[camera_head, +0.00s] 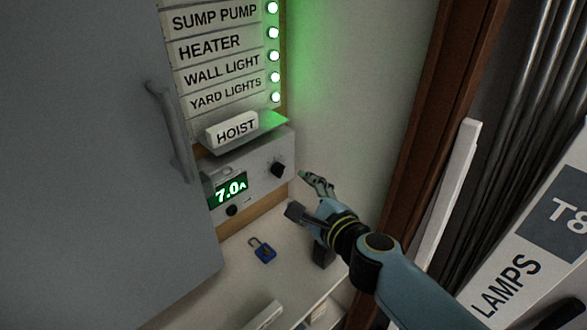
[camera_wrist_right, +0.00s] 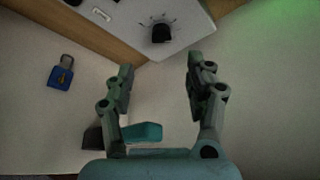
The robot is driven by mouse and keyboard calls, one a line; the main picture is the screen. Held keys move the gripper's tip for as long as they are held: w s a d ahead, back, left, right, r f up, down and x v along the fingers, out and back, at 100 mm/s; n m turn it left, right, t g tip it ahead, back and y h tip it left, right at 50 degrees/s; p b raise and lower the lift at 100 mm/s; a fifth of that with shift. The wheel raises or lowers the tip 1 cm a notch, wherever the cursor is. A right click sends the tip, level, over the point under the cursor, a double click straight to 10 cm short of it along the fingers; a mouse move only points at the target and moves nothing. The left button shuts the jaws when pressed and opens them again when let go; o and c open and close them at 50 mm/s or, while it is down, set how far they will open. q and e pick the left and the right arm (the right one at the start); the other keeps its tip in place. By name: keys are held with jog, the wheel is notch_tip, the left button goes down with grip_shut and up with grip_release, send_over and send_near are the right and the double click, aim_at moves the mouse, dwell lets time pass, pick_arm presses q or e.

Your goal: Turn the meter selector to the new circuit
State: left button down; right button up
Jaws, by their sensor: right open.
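The meter (camera_head: 246,178) is a grey-white box under the label panel, and its green display (camera_head: 229,190) reads 7.0A. Its selector (camera_head: 278,170) is a black knob on the right part of the face. The selector also shows in the right wrist view (camera_wrist_right: 162,33), with tick marks around it. My right gripper (camera_head: 305,194) is just right of and below the meter, apart from it. In the right wrist view its two fingers (camera_wrist_right: 158,80) are spread and empty, with the selector beyond the fingertips. My left gripper is in neither view.
A blue padlock (camera_head: 263,251) lies on the shelf (camera_head: 230,272) below the meter. A HOIST label block (camera_head: 231,130) sits above the meter, under several labelled rows with lit lamps. A grey door (camera_head: 90,150) stands at the left. A LAMPS box (camera_head: 510,275) is at the right.

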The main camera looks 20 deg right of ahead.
aim_at(282, 173)
jog(key=b+x, duration=0.3)
jog(key=x, duration=0.6)
jog(key=shift+w+f, duration=0.15)
jog(key=shift+w, duration=0.7)
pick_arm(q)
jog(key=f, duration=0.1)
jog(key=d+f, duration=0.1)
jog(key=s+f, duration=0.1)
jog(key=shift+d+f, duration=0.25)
